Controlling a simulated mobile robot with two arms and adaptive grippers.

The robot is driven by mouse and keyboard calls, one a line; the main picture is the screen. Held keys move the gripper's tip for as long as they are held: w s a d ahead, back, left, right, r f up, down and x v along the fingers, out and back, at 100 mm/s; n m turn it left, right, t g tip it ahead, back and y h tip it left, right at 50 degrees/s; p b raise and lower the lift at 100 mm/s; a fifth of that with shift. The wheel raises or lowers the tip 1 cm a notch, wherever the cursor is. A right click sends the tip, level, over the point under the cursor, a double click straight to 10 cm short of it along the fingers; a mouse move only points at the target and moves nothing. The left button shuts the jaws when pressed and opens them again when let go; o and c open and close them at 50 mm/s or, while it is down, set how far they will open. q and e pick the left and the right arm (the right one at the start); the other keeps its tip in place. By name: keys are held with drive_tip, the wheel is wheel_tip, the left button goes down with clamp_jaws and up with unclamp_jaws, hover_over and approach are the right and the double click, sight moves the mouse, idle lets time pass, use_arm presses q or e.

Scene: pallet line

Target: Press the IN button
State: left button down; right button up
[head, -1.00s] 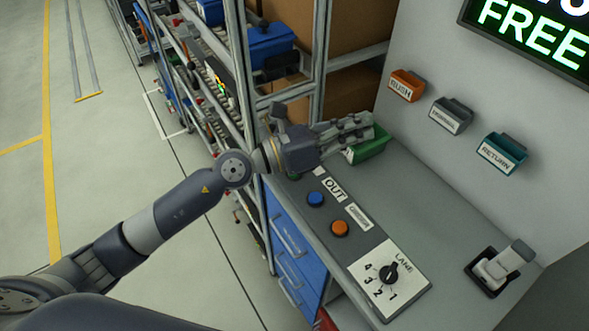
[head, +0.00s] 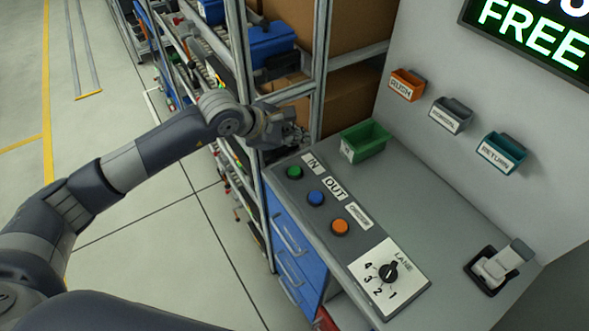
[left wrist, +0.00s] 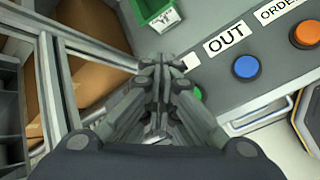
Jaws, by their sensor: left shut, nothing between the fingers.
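The IN button is a round green button (head: 294,172) on the left end of the grey console (head: 405,205), with the IN label (head: 312,163) beside it. In the left wrist view a sliver of the green button (left wrist: 198,93) shows beside my fingertips, which hide the rest. My left gripper (head: 297,137) is shut and empty, just behind the button in the head view and apart from it there. In the left wrist view the gripper (left wrist: 163,68) points at the console near the button; contact cannot be told. My right gripper is not in view.
A blue OUT button (head: 316,198), an orange button (head: 340,227) and a lane dial (head: 389,272) line the console. A green bin (head: 364,141) stands near the gripper. A metal rack post (head: 318,75) rises close behind it. A lever (head: 503,262) is at right.

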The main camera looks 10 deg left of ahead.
use_arm(q)
drive_tip(key=f, duration=0.1)
drive_tip(key=b, duration=0.4)
hover_over(296, 173)
wheel_tip(296, 173, down, 7)
drive_tip(key=shift+w+f+b, duration=0.1)
drive_tip(key=shift+f+b, duration=0.3)
idle(1.0)
drive_tip(key=shift+f+b, duration=0.35)
drive_tip(key=shift+b, duration=0.3)
